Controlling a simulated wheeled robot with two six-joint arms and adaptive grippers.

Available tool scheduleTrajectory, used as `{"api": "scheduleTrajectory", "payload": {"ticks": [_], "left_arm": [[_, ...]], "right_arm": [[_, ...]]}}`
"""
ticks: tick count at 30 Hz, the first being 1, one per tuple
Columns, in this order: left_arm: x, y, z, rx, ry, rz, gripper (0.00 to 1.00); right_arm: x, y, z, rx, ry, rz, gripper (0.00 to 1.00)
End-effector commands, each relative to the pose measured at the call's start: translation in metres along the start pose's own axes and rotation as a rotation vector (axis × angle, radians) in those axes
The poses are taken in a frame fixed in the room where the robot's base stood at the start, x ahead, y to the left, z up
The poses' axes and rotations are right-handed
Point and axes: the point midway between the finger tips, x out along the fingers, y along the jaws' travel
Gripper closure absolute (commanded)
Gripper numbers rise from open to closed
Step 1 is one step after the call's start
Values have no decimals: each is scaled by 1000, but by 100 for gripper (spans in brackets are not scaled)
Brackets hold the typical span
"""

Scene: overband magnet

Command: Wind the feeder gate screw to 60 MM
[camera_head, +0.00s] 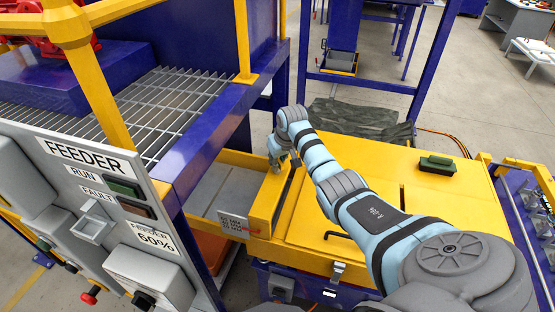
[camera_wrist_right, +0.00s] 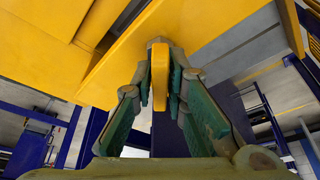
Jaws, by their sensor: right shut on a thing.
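My right gripper (camera_head: 283,158) is at the yellow feeder gate frame, left of the yellow cover. In the right wrist view its two green-padded fingers (camera_wrist_right: 160,90) are shut on a narrow yellow handle (camera_wrist_right: 159,72), which stands out from a grey hub on the yellow frame and appears to be the feeder gate screw's handle. In the head view my gripper mostly hides the handle. A small scale plate (camera_head: 232,219) with lines of markings sits on the gate's near side, with a red pointer (camera_head: 250,230) beside it. The marked value is too small to read surely. My left gripper is not in view.
The grey FEEDER panel (camera_head: 88,158) with RUN and FAULT lamps and a 60% label stands at the left. A blue frame (camera_head: 190,165) with a grating rises beside the gate. The yellow cover (camera_head: 375,165) carries a green block (camera_head: 437,165) and lies under my right arm.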

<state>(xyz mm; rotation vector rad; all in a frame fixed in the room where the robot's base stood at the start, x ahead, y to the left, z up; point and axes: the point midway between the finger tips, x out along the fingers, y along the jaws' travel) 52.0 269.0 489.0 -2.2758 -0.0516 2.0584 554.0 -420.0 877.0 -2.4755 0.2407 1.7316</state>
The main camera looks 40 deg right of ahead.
Motion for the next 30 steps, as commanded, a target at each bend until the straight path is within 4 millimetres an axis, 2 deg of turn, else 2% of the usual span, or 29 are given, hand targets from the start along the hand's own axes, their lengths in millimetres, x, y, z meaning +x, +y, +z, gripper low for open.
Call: {"api": "scheduleTrajectory", "payload": {"ticks": [10, 13, 15, 18, 30], "left_arm": [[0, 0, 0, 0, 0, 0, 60], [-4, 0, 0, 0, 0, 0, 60], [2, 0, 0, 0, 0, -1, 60], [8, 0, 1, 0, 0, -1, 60], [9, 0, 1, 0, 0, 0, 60]], "right_arm": [[0, 0, 0, -6, 0, -2, 100], [-1, 1, 0, -113, -1, -41, 100], [1, 1, 0, -246, 0, -91, 100], [2, 0, 0, -347, 1, -128, 100], [1, 0, 0, -402, -1, -147, 100]]}}
